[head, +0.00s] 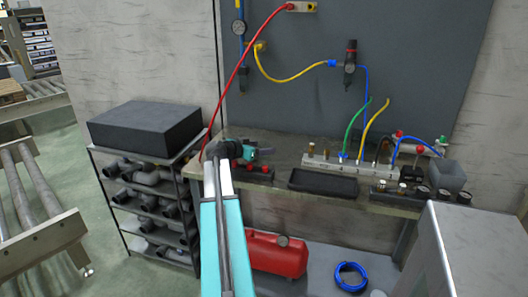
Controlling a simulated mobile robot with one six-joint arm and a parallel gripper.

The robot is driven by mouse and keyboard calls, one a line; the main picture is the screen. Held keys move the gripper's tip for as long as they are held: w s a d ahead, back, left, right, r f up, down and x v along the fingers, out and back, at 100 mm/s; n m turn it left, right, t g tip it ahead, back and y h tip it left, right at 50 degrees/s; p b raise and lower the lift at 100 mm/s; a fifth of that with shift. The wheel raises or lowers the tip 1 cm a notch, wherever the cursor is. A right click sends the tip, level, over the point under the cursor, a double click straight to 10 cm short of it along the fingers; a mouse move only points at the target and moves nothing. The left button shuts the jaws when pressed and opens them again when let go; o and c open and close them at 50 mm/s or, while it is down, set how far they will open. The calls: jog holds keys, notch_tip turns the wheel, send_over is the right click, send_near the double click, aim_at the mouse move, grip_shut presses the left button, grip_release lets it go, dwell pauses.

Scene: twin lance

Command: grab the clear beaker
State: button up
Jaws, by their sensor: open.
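I cannot make out a plainly clear beaker. A grey, smoky-looking cup-shaped container (447,175) stands at the right end of the workbench; I cannot tell if it is the beaker. My teal and white arm reaches up from the bottom of the head view to the left part of the bench. My gripper (240,151), dark and small at the arm's end, is open, its fingers hard to make out. It is well left of the grey container and apart from it. The arm hides part of the bench's left end.
The workbench (285,158) carries a black tray (323,184), a valve manifold (345,163) with coloured hoses, and small fittings (400,190). A red hose (242,75) arcs near my gripper. A shelf rack (150,205) stands left, a grey cabinet (470,245) front right.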

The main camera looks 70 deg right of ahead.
jog(key=c, duration=1.1)
jog(key=shift+r, duration=0.1)
jog(key=shift+r+b, duration=0.4)
jog(key=shift+r, duration=4.55)
